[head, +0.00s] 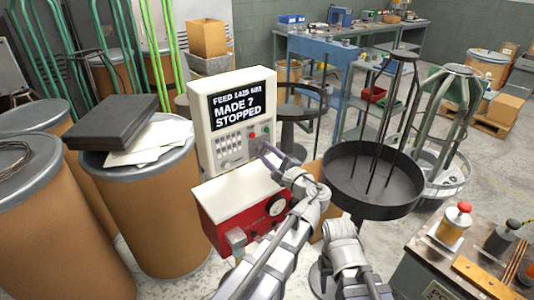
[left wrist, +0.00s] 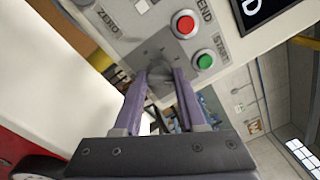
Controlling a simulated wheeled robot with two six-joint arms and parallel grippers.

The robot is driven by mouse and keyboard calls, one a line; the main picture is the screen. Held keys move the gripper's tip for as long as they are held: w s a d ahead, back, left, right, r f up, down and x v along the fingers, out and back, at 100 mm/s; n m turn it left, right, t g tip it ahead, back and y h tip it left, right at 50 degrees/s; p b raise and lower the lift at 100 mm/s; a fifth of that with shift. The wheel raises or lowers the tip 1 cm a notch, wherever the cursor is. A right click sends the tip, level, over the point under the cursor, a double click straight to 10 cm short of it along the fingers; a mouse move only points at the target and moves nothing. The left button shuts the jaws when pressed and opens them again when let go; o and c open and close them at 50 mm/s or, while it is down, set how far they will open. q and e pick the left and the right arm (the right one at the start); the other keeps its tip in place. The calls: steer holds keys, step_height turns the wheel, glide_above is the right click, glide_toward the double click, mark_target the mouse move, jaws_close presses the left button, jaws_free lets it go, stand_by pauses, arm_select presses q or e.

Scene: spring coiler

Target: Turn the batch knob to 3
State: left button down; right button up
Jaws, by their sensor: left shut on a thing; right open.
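The batch knob (left wrist: 160,76) is a small dark grey knob on a grey plate with short tick marks, low on the pale control panel (head: 203,110). My left gripper (head: 264,148) reaches the lower right of that panel. In the left wrist view its purple fingers (left wrist: 158,82) are shut on the knob, one on each side. The knob's pointer and the numbers around it cannot be read, and in the head view the fingers hide the knob. The screen (head: 237,106) reads "MADE 7" and "STOPPED". My right gripper is not visible; only part of my right arm shows.
A red button (left wrist: 185,24) and a green START button (left wrist: 204,60) sit close beside the knob. The red machine base (head: 215,210) is below. A round black tray with upright rods (head: 375,209) stands to the right, and brown drums (head: 150,215) stand to the left.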

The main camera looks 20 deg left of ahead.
arm_select(q)
steer(key=shift+s+f+m, duration=0.1)
steer(key=shift+f+m, duration=0.05)
steer(key=shift+m, duration=0.35)
steer(key=c, duration=0.5)
jaws_free()
